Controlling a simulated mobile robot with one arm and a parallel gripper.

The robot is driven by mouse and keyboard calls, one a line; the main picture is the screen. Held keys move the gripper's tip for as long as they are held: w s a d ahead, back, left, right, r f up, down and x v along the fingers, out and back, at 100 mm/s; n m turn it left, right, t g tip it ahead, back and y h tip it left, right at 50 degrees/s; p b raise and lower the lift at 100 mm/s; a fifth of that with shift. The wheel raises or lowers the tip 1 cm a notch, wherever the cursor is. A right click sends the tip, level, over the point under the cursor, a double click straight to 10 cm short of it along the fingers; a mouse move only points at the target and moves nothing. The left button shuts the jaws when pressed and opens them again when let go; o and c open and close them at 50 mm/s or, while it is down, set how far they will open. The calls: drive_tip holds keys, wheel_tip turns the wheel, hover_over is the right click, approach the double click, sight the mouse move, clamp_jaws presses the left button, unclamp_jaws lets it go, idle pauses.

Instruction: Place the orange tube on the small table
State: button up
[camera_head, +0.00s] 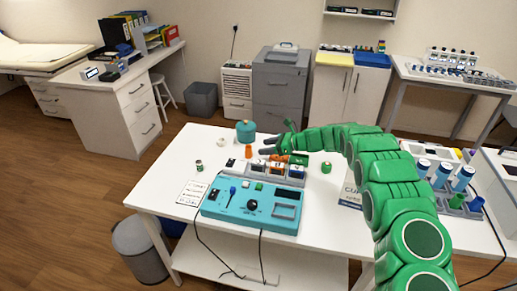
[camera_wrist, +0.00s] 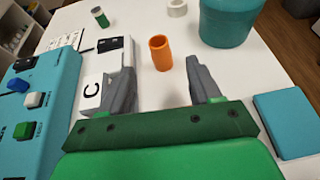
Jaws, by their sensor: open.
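The orange tube (camera_head: 248,152) stands upright on the white table (camera_head: 330,227), near its far edge and in front of a teal pot (camera_head: 245,131). In the wrist view the tube (camera_wrist: 160,53) is beyond my fingertips, between the lines of the two fingers and apart from both. My gripper (camera_head: 272,146) is open and empty, low over the table just to the right of the tube; its two grey fingers also show in the wrist view (camera_wrist: 160,78). I cannot tell which table counts as the small one.
A teal control box (camera_head: 252,207) and a grey rack (camera_head: 266,174) lie in front of my gripper. A white ring (camera_head: 221,142) and a green-and-white vial (camera_head: 199,166) stand left of the tube. A desk (camera_head: 130,95) and another table (camera_head: 453,82) stand behind.

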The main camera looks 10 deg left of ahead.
drive_tip(key=shift+o, duration=0.2)
drive_tip(key=shift+d+r, duration=0.2)
drive_tip(key=shift+d, duration=0.25)
